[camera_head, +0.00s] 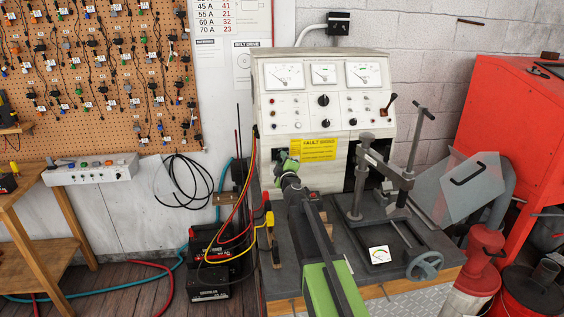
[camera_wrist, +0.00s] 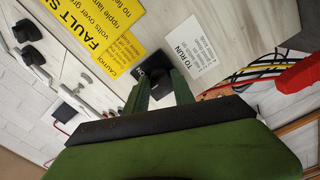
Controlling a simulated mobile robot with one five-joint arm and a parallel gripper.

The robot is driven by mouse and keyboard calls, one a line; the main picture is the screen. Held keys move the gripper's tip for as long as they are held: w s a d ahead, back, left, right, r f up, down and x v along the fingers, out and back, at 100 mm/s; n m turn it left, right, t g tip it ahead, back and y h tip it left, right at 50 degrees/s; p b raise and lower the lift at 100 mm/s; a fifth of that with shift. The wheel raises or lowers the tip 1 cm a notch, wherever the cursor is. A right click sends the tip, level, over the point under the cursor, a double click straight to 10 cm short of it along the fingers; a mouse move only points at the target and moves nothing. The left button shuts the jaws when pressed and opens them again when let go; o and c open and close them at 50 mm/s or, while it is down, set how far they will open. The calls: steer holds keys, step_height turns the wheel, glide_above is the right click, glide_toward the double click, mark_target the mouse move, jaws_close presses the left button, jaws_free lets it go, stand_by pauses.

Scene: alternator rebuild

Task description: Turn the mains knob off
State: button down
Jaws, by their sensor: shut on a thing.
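The mains knob (camera_wrist: 158,80) is a black knob on a dark square plate, low on the front of the white test bench panel (camera_head: 300,122). In the wrist view it sits between the two green fingers of my gripper (camera_wrist: 160,92), which is shut on it. In the head view my gripper (camera_head: 284,164) reaches the lower left of the panel and largely hides the knob. The knob's pointer and markings cannot be read.
Meters, lamps and other black knobs (camera_head: 323,100) fill the panel above. A metal clamp stand (camera_head: 366,170) with a handwheel (camera_head: 424,266) stands on the bench to the right. Red and yellow cables run to black batteries (camera_head: 208,278) at the left. A red cabinet (camera_head: 510,110) is far right.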

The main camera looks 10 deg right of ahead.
steer(key=c, duration=1.1)
jaws_free()
steer(key=shift+s, duration=0.15)
steer(key=s, duration=1.7)
steer(key=shift+s+f, duration=0.1)
